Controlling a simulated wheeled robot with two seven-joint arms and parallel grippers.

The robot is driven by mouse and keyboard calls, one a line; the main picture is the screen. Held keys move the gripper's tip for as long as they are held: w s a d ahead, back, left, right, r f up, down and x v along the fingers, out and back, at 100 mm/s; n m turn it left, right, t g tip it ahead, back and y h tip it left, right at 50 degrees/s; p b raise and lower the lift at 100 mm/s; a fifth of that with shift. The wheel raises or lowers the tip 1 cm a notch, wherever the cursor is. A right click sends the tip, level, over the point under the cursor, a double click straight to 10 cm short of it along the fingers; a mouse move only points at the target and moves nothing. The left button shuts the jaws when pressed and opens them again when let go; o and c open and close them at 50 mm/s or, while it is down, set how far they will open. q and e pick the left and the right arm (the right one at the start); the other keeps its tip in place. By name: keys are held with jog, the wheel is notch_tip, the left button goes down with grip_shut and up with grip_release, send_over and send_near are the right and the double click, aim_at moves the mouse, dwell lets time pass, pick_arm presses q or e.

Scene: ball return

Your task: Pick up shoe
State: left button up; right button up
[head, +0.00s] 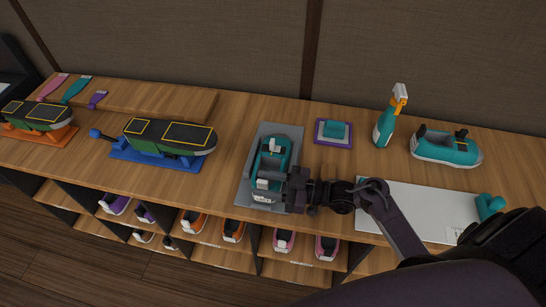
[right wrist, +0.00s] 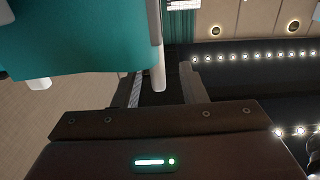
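A teal shoe (head: 271,157) with a white sole and white tabs sits on a grey mat (head: 246,180) near the middle of the bench. My right gripper (head: 288,188) is at the shoe's near right end, level with a white tab. In the right wrist view, the teal shoe (right wrist: 80,40) fills the upper left. A white part of it hangs between the fingers of my right gripper (right wrist: 163,88), which stand apart with a dark gap beside that part. A second teal shoe (head: 446,149) sits at the right of the bench. My left gripper is out of view.
A white sheet (head: 425,208) lies right of my right arm, with a teal object (head: 489,206) at its end. A spray bottle (head: 385,127) and a purple-edged pad (head: 333,132) stand behind. Shoe forms on blue (head: 152,155) and orange stands are at left. Shelves below hold several shoes.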

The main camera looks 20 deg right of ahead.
jog(key=shift+x, duration=1.5)
jog(key=shift+d, duration=0.1)
grip_shut()
